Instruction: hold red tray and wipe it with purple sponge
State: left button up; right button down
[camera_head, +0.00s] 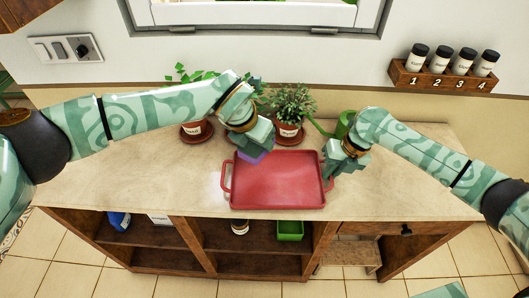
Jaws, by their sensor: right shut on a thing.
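The red tray (278,182) lies flat on the light countertop near its front edge, with a handle at each short side. My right gripper (329,171) is at the tray's right handle and shut on it. My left gripper (251,151) is above the tray's back left corner. The purple sponge (248,158) shows just under it, mostly hidden by the gripper. Its fingertips are hidden, so I cannot tell how they sit on the sponge, or whether the sponge touches the tray.
Potted plants (288,128) and (195,130) stand behind the tray, close to my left arm. A green watering can (345,123) stands behind my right gripper. A spice rack (440,78) hangs on the wall. Open shelves below hold a green container (290,231). The counter's left part is clear.

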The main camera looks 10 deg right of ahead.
jog(key=c, duration=1.5)
grip_release()
jog(key=shift+o, duration=0.2)
jog(key=v, duration=0.8)
